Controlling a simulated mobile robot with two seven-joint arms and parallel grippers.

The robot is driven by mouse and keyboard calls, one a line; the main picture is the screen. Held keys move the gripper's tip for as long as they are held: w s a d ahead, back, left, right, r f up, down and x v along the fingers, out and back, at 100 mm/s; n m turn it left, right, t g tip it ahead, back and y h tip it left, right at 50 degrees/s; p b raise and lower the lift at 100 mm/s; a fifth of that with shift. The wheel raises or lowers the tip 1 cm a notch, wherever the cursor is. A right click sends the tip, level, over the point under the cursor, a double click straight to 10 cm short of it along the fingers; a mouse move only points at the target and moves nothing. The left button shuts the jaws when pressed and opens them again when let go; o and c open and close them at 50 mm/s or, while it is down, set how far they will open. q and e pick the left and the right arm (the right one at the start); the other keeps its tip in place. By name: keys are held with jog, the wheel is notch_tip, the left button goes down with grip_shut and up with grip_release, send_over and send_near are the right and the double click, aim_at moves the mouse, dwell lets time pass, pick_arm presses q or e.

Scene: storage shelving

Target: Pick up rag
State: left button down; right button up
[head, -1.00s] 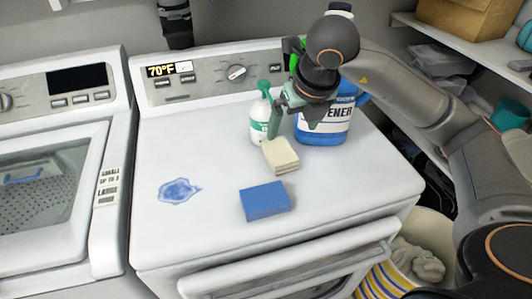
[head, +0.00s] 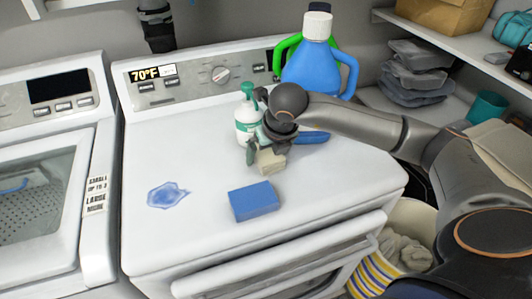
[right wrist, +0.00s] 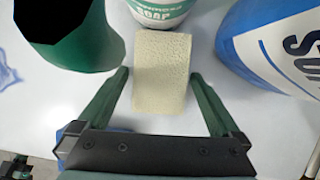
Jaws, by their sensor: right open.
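The cream folded rag (head: 270,162) lies on top of the white dryer, in front of the white and green soap bottle (head: 246,124). My right gripper (head: 267,146) is low over the rag and partly hides it. In the right wrist view the rag (right wrist: 162,62) lies between the two fingers of the open right gripper (right wrist: 159,76). A gap shows on each side, so the fingers appear apart from it. My left gripper is not seen in the head view.
A blue sponge (head: 254,201) and a blue spill (head: 167,195) are on the dryer top. A striped basket (head: 375,277) stands right of the dryer.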

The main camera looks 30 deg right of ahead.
jog(key=c, duration=1.4)
jog(key=shift+r, duration=0.15)
jog(key=shift+r+b, duration=0.35)
jog(key=shift+r, duration=0.3)
jog(key=shift+s+a+r, duration=1.1)
jog(key=shift+s+r, duration=0.8)
jog(key=shift+s, duration=0.2)
jog(key=shift+s+a+r, duration=1.05)
jog(key=shift+s+r, duration=0.9)
jog(key=shift+s, duration=0.1)
jog(key=shift+s+a+r, duration=1.1)
jog(key=shift+s+r, duration=0.8)
jog(key=shift+s, duration=0.2)
